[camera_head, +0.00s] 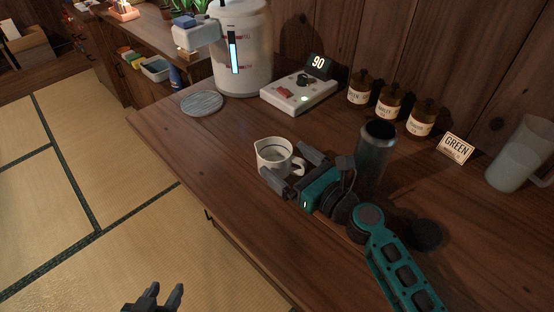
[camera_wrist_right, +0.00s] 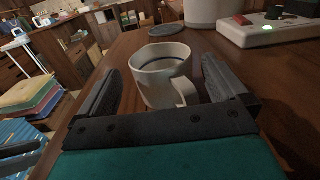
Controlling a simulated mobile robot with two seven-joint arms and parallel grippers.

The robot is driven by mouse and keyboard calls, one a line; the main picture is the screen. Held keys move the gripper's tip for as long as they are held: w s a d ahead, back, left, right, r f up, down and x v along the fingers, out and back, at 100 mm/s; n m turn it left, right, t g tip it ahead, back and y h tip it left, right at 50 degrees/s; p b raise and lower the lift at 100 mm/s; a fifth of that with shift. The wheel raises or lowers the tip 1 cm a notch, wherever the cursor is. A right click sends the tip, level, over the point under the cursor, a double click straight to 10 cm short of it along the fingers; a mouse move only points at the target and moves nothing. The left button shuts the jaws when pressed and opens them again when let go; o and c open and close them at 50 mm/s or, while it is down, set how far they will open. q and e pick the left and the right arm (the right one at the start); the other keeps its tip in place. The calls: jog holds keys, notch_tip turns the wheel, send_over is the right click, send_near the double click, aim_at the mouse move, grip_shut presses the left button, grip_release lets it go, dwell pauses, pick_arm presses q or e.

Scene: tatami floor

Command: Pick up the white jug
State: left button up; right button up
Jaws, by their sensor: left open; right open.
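The white jug (camera_head: 270,150) stands upright on the wooden counter, with a spout at its left and a handle at its right. In the right wrist view the jug (camera_wrist_right: 160,78) sits between the fingers, its handle close to the right finger; whether a finger touches it I cannot tell. My right gripper (camera_head: 290,167) is open, its fingers on either side of the jug's near part. It also shows in the right wrist view (camera_wrist_right: 164,82). My left gripper (camera_head: 160,297) is open and empty, low in the picture over the tatami, away from the counter.
A dark cylinder (camera_head: 375,160) stands just right of my right gripper. A translucent pitcher (camera_head: 518,160) stands far right. The counter left of the jug is clear.

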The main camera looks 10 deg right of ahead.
aim_at(275, 153)
jog(key=shift+x, duration=1.35)
jog(key=shift+c, duration=0.4)
jog(key=c, duration=1)
